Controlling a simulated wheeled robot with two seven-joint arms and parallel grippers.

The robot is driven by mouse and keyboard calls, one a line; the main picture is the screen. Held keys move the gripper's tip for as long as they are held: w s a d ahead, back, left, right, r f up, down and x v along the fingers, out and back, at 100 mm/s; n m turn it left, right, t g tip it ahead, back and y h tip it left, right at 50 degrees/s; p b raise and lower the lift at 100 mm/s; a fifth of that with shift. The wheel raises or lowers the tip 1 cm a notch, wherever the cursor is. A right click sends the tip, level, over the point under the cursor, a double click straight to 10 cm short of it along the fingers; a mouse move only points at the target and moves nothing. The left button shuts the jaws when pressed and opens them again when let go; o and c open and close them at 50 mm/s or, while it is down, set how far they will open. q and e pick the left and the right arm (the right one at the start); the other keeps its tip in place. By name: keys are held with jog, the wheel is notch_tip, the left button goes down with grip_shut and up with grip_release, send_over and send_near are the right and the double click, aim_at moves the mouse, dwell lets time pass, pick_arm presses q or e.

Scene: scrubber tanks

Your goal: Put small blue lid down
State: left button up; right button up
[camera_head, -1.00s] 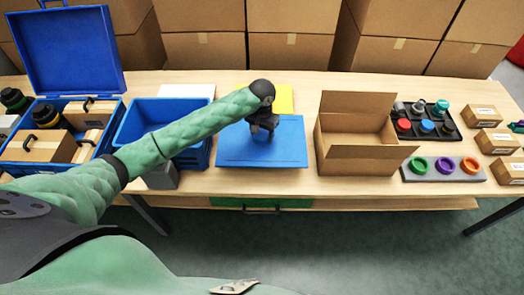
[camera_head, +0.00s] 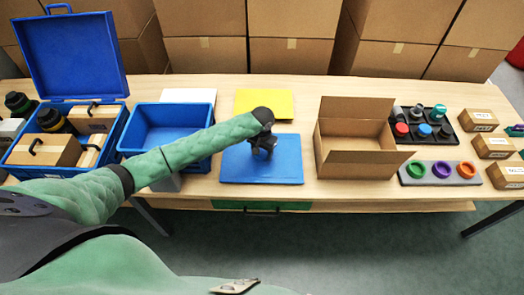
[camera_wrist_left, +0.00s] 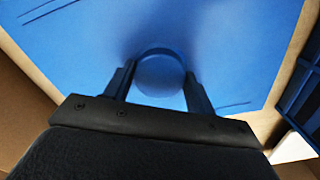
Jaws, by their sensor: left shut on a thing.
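The small blue lid (camera_wrist_left: 160,74) shows in the left wrist view between the two fingers of my left gripper (camera_wrist_left: 158,85). It is round, and the fingers are shut on its sides. It is over the blue mat (camera_wrist_left: 225,35); I cannot tell whether it touches the mat. In the head view my left gripper (camera_head: 262,154) points down over the middle of the blue mat (camera_head: 235,170), and the lid is hidden there by the gripper. My right gripper is not in view.
An open blue bin (camera_head: 165,127) stands left of the mat. A yellow sheet (camera_head: 263,103) lies behind it. An open cardboard box (camera_head: 355,165) stands to its right. Farther right are a black rack (camera_head: 450,137) and a grey holder with coloured rings (camera_head: 466,177).

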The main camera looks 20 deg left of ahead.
aim_at(262, 152)
pick_arm(q)
jog(key=o, duration=0.8)
jog(key=shift+f, duration=0.1)
jog(key=o, duration=0.3)
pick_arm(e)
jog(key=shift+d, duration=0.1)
pick_arm(q)
jog(key=shift+r, duration=0.35)
notch_tip(262, 152, up, 12)
jog(key=b, duration=0.3)
jog(key=shift+f, duration=0.2)
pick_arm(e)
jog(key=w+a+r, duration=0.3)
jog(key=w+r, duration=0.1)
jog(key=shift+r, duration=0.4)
